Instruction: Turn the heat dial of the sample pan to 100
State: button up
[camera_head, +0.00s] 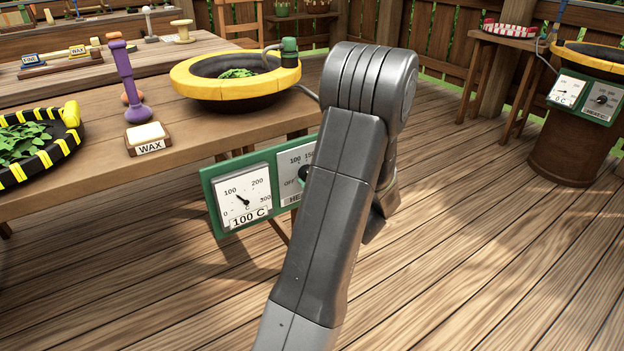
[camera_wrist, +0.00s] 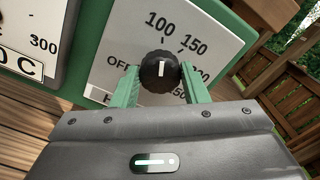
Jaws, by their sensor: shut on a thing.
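The heat dial (camera_wrist: 158,72) is a round black knob on a white plate (camera_wrist: 125,60) marked OFF, 100 and 150. Its white mark stands upright in the wrist view, toward the 100. My gripper (camera_wrist: 160,78) is shut on the knob, with a green finger on either side. In the head view my arm hides the gripper and part of the dial plate (camera_head: 290,168). The gauge (camera_head: 244,197) beside it reads 100 C, its needle toward 100. The yellow-rimmed pan (camera_head: 190,85) above holds green leaves.
A wax block (camera_head: 146,134) and a purple tool (camera_head: 126,80) stand on the wooden table (camera_head: 200,134). A black and yellow tray (camera_head: 70,140) of leaves lies at left. Another pan station (camera_head: 575,140) stands far right, its gauge reading 0 C.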

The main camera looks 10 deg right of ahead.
jog(key=o, duration=1)
jog(key=shift+c, duration=0.2)
jog(key=shift+s, duration=0.1)
jog(key=p+v, duration=0.2)
jog(key=v, duration=1.1)
jog(key=shift+s, duration=0.35)
jog(key=shift+d, duration=0.1)
jog(key=b+x, duration=0.2)
jog(key=x, duration=1.2)
jog(key=shift+s+d, duration=0.1)
